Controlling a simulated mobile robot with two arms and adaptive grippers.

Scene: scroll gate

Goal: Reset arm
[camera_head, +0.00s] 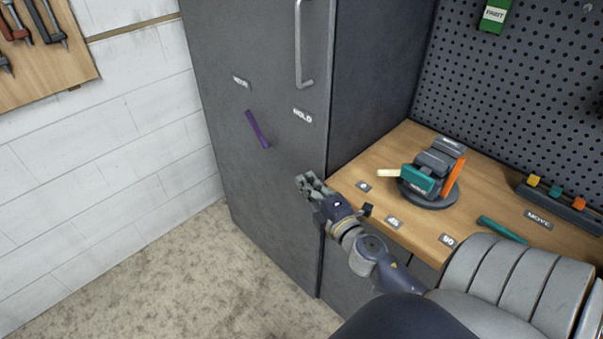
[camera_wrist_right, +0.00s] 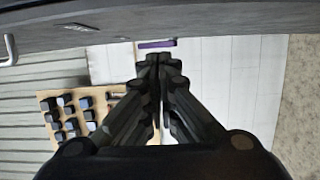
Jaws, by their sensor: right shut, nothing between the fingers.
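My right gripper (camera_head: 309,183) is in the middle of the head view, in front of the grey cabinet and by the workbench's left corner. It is shut and empty. Its closed fingers also show in the right wrist view (camera_wrist_right: 160,62). A purple bar (camera_head: 257,130) is on the cabinet door, left of and above the gripper in the head view, apart from it. The purple bar shows beyond the fingertips in the right wrist view (camera_wrist_right: 157,44). My left gripper is not in view.
The grey cabinet (camera_head: 240,60) has a metal handle (camera_head: 299,50) and white labels. The wooden workbench (camera_head: 375,160) holds a round-based device (camera_head: 428,178), a loose teal piece (camera_head: 502,229) and a rack (camera_head: 560,205). A pegboard (camera_head: 520,90) stands behind. Bare floor (camera_head: 180,285) lies at lower left.

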